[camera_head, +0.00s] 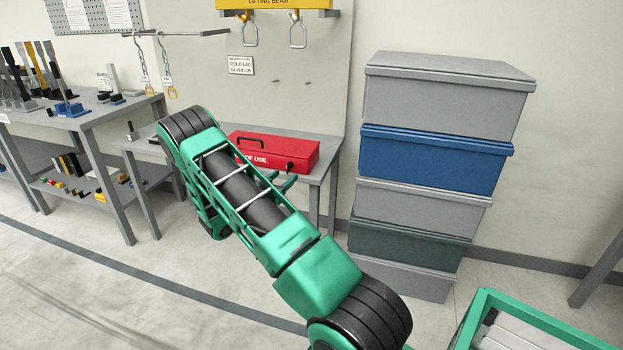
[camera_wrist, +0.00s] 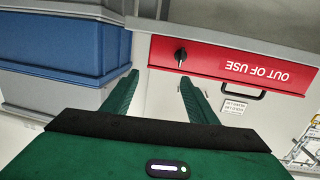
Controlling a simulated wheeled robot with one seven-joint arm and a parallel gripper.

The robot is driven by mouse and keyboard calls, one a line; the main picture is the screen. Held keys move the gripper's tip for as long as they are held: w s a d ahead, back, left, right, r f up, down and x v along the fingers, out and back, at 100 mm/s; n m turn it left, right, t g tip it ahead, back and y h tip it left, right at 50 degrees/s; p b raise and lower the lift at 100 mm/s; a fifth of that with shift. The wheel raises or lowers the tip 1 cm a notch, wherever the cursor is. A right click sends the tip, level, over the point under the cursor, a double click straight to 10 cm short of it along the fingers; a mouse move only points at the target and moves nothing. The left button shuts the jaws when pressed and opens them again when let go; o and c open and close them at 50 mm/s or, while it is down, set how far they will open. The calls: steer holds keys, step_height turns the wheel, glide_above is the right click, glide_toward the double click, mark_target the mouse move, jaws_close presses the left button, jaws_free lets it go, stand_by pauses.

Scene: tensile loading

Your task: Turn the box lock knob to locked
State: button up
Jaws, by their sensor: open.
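The red box (camera_head: 300,150) sits on a grey bench, with "OUT OF USE" lettering partly hidden behind my arm in the head view. The box (camera_wrist: 220,60) appears upside down in the wrist view. Its small black lock knob (camera_wrist: 180,55) is on the front face, beside the lettering; the knob (camera_head: 289,166) is a tiny dark spot in the head view. Which way it is set, I cannot tell. My gripper (camera_wrist: 159,77) is open and empty, its two green fingers apart in front of the box. The knob lies nearer the right finger in the wrist view, and nothing touches it.
A stack of grey and blue crates (camera_head: 432,155) stands right of the bench. The box has a black carrying handle (camera_wrist: 243,93). A workbench (camera_head: 85,118) with tools stands at left, and hooks hang from a rail (camera_head: 175,33). The floor in front is clear.

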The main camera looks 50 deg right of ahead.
steer(key=s+a+r+g+y, duration=0.2)
steer(key=s+r+g+y, duration=0.1)
steer(key=s, duration=0.6)
steer(key=s+a+r+g+y, duration=0.2)
steer(key=s+a+r+y, duration=0.1)
steer(key=s+r, duration=0.4)
steer(key=shift+s+r+m+g+y, duration=0.35)
steer(key=shift+s+y, duration=0.55)
steer(key=shift+s, duration=0.75)
steer(key=shift+a, duration=0.1)
steer(key=s+a+r+n+y, duration=0.2)
steer(key=s+a+n+y, duration=0.2)
steer(key=s+a, duration=0.6)
steer(key=s+a+r+n+y, duration=0.3)
steer(key=s+a+n+y, duration=0.2)
steer(key=s+a, duration=0.6)
steer(key=a, duration=0.3)
steer(key=shift+s+r, duration=0.25)
